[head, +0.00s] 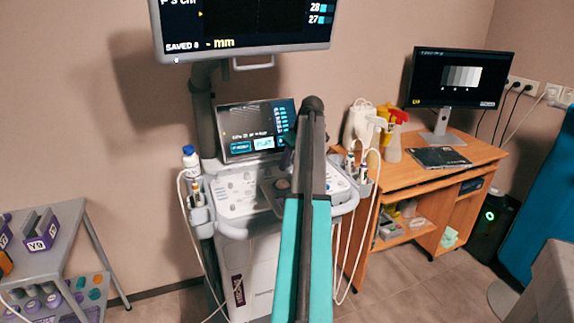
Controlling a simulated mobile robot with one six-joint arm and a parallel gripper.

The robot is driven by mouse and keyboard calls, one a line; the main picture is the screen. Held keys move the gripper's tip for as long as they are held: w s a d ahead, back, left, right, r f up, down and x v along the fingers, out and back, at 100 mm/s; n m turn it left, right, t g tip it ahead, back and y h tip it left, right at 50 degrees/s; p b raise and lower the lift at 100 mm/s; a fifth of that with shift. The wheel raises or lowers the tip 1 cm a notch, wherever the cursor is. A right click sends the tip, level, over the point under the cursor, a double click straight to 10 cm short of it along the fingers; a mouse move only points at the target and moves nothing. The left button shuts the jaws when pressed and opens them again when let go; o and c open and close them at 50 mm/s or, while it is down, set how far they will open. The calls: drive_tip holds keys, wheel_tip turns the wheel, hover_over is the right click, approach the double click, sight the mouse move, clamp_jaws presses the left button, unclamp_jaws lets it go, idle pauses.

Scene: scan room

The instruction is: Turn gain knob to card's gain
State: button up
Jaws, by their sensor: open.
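The ultrasound machine's control panel (236,198) shows in the middle of the head view, with small pale buttons and knobs. I cannot tell which of them is the gain knob, and part of the panel is hidden behind my arm. My arm reaches up from the bottom edge across the panel. No gain card can be picked out.
A white bottle (191,160) stands left of the touch screen. Probes and cables hang at the panel's sides. A wooden desk (465,155) with a monitor (460,77) and spray bottles is at right. A grey rack (45,262) is at left.

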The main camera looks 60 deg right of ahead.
drive_tip(key=shift+w+f, duration=0.2)
drive_tip(key=shift+f, duration=0.2)
